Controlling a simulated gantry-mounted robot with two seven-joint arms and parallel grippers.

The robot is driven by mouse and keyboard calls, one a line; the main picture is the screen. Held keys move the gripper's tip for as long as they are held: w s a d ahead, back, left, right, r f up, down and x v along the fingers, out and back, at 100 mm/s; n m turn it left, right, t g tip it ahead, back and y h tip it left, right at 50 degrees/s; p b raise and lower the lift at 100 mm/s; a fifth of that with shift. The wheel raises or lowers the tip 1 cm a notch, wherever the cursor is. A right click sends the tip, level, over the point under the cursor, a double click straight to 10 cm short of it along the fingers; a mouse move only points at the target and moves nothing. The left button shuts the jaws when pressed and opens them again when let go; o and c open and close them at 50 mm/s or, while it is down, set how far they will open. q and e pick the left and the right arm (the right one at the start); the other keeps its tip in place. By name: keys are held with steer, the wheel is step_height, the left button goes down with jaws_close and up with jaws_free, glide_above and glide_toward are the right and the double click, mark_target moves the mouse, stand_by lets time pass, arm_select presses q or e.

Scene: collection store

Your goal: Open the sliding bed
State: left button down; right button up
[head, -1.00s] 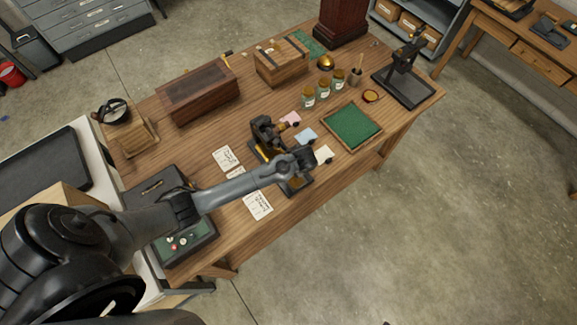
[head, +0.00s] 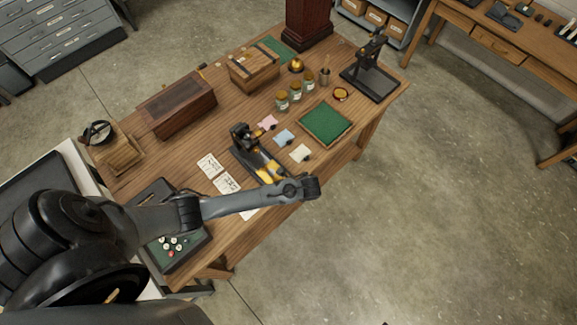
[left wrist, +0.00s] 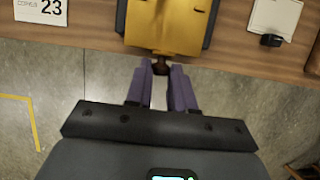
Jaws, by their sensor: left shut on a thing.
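The black instrument (head: 243,138) stands on the wooden table near its front edge. Its yellow sliding bed (head: 268,172) lies low in the frame, partly hidden by my left arm in the head view. In the left wrist view the bed (left wrist: 165,25) extends between two dark side rails towards me, its end near the table edge. A small dark knob (left wrist: 161,68) is at that end. My left gripper (left wrist: 162,76) is shut on the knob. In the head view its fingers are hidden behind the wrist. My right gripper is not in view.
White cards (head: 226,183) lie left of the instrument. Pink, blue (head: 284,136) and cream pads lie to its right, with a green tray (head: 327,122) beyond. A dark box (head: 178,106) stands behind. The floor in front of the table is clear.

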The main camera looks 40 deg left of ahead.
arm_select(q)
steer(key=shift+a, duration=0.35)
steer(key=c, duration=1)
jaws_free()
steer(key=shift+d, duration=0.1)
steer(key=shift+r, duration=0.1)
steer(key=v, duration=1)
steer(key=shift+r, duration=0.25)
steer(key=shift+d, duration=0.15)
